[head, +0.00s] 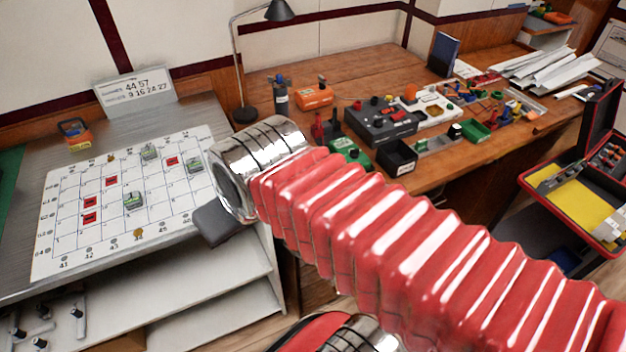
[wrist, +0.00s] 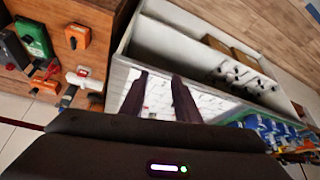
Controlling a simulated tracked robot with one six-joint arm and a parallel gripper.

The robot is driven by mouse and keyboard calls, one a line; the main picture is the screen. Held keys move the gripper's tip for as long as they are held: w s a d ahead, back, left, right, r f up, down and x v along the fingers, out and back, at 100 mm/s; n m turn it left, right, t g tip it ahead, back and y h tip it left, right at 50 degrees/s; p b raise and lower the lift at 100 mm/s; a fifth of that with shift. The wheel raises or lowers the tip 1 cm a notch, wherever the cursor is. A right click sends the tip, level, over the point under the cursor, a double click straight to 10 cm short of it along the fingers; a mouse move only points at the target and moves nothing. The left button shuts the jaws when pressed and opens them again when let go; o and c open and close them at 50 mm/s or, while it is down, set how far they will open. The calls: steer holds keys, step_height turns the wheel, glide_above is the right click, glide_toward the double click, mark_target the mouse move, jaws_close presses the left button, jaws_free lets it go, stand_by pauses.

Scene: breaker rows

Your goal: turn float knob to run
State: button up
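I cannot pick out a knob marked float in either view, and no run mark is readable. Small boxes with knobs, among them a dark control box (head: 380,120) and a green box (head: 348,152), stand on the wooden desk in the head view. The wrist view shows another green box (wrist: 32,40) and an orange box (wrist: 76,37) on a wooden surface at upper left. My gripper (wrist: 158,75) has its two dark fingers apart, with nothing held between them.
A sloped board with a gridded white sheet (head: 70,225) and small red and green pieces is at left. A desk lamp (head: 280,11) stands behind. An open case with a yellow panel (head: 575,205) is at right. White shelves (head: 205,315) sit below the board.

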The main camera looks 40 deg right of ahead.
steer(key=w+d+f+m, duration=0.1)
steer(key=w+d+f, duration=0.1)
steer(key=w+d, duration=0.35)
steer(key=w+d+f+m, duration=0.1)
steer(key=w+d+f, duration=0.15)
steer(key=d, duration=0.55)
steer(key=w+d+f, duration=0.1)
steer(key=d+f, duration=0.1)
steer(key=d, duration=0.6)
steer(key=d+f+m+g+h, duration=0.1)
steer(key=d+f, duration=0.2)
steer(key=d, duration=0.5)
steer(key=shift+w+d+f, duration=0.2)
steer(key=shift+w+f, duration=0.15)
steer(key=shift+w, duration=0.05)
steer(key=shift+x, duration=6.9)
steer(key=shift+s+d, duration=0.15)
